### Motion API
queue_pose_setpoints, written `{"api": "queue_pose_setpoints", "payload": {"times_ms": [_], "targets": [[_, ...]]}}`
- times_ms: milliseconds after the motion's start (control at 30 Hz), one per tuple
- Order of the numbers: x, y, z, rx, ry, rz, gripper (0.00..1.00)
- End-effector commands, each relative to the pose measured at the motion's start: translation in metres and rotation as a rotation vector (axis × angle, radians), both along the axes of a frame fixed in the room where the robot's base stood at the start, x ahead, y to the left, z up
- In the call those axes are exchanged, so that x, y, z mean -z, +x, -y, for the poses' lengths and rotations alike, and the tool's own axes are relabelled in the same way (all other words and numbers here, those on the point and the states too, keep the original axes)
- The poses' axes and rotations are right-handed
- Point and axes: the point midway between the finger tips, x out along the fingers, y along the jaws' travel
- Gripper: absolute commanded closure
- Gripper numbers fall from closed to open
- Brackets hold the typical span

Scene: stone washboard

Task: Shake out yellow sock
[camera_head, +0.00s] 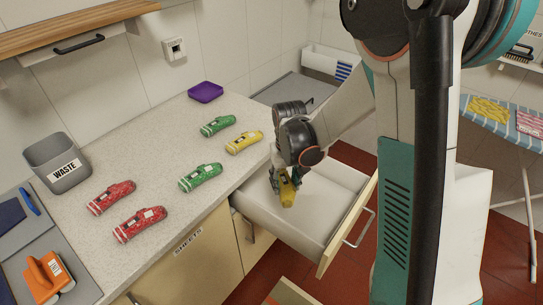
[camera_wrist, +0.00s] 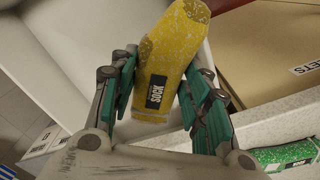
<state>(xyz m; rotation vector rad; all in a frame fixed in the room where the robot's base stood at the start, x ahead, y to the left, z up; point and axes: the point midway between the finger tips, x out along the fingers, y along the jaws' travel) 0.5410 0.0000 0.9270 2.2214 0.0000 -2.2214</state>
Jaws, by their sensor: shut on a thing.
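My gripper (camera_head: 283,182) is shut on a yellow sock (camera_head: 288,195) and holds it over the open white drawer (camera_head: 325,203). In the wrist view the sock (camera_wrist: 175,38) is speckled yellow with a black "SOCK" label, clasped between the two green-padded fingers of my gripper (camera_wrist: 162,78). One end of the sock points away from the palm. The drawer looks empty where it shows. A second yellow rolled sock (camera_head: 244,142) lies on the counter.
Green socks (camera_head: 200,177) and red socks (camera_head: 140,224) lie on the speckled counter (camera_head: 150,165). A grey waste bin (camera_head: 58,165) and a purple tray (camera_head: 206,92) stand there too. An ironing board (camera_head: 505,125) is at the far right.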

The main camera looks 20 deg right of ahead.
Motion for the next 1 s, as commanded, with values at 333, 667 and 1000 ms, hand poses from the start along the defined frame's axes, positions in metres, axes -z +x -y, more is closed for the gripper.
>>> {"api": "queue_pose_setpoints", "payload": {"times_ms": [333, 667, 1000], "targets": [[-0.001, 0.0, 0.0, 0.0, 0.0, 0.0, 0.73], [-0.087, -0.001, 0.0, 0.0, 0.0, 0.0, 0.73], [-0.147, 0.0, 0.0, 0.0, 0.0, 0.0, 0.73]]}}
